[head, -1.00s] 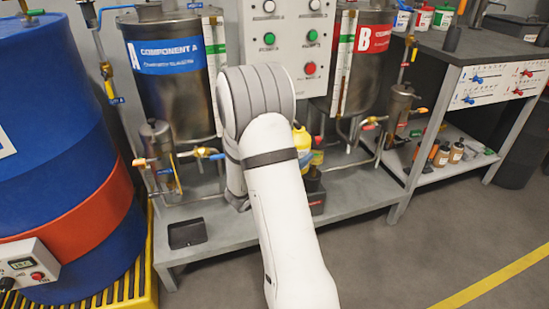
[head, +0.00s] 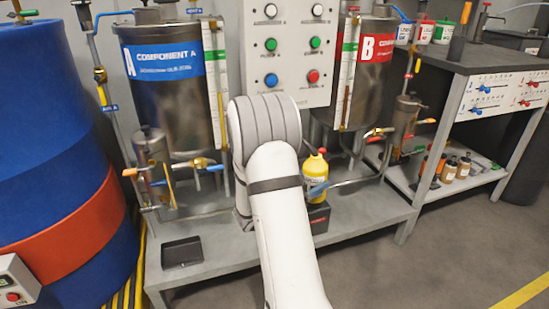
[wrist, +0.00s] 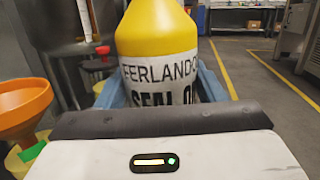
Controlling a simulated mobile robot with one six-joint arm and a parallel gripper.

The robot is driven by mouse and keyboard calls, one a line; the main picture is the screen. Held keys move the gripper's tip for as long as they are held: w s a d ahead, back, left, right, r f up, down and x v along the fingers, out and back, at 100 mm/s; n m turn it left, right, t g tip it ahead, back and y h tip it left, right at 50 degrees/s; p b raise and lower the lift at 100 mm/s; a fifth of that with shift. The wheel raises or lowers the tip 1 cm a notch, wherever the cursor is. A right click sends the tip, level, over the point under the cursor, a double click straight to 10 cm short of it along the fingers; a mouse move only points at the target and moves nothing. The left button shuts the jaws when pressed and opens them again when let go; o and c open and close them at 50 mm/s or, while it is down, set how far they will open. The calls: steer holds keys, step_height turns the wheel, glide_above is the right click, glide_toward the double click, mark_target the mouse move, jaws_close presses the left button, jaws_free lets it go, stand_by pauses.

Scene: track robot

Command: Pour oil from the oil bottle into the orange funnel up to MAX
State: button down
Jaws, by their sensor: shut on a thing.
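The oil bottle (wrist: 158,30) is yellow with a white and black label. It stands roughly upright in the wrist view, its top out of frame. My gripper (wrist: 160,88) has a blue finger on each side of the bottle and is shut on it. In the head view the yellow bottle (head: 318,170), with a red cap, shows right of my arm, with a blue finger (head: 318,188) across it. The orange funnel (wrist: 22,100) is at the left edge of the wrist view, beside the bottle and apart from it, above a yellow part. I cannot see a MAX mark.
A dark box (head: 318,217) is on the grey bench (head: 215,250) below the bottle. Tank A (head: 170,95) and tank B (head: 370,85), with pipes and valves, stand behind. A black tray (head: 182,252) lies on the bench front. A blue drum (head: 50,110) is at left.

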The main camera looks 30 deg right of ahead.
steer(key=shift+r, duration=0.15)
steer(key=shift+r+n+t+h+p, duration=0.2)
steer(key=shift+n+t+h+p, duration=0.25)
steer(key=shift+n, duration=0.65)
steer(key=shift+r+n+p, duration=0.1)
steer(key=shift+n+p, duration=0.4)
steer(key=shift+n, duration=0.6)
steer(key=n+t, duration=0.1)
steer(key=n, duration=0.3)
steer(key=shift+w+a+t+p, duration=0.15)
steer(key=shift+w+t+p, duration=0.15)
steer(key=shift+w+t, duration=0.05)
steer(key=shift+n+t+h, duration=0.25)
steer(key=shift+n+t, duration=0.15)
steer(key=shift+n, duration=0.6)
steer(key=shift+s+f, duration=0.1)
steer(key=shift+f, duration=0.1)
steer(key=shift+r+n+p, duration=0.25)
steer(key=shift+n+p, duration=0.05)
steer(key=shift+n, duration=0.2)
steer(key=shift+s+r+n+t+p, duration=0.25)
steer(key=shift+r+n+t+p, duration=0.3)
steer(key=shift+n, duration=0.35)
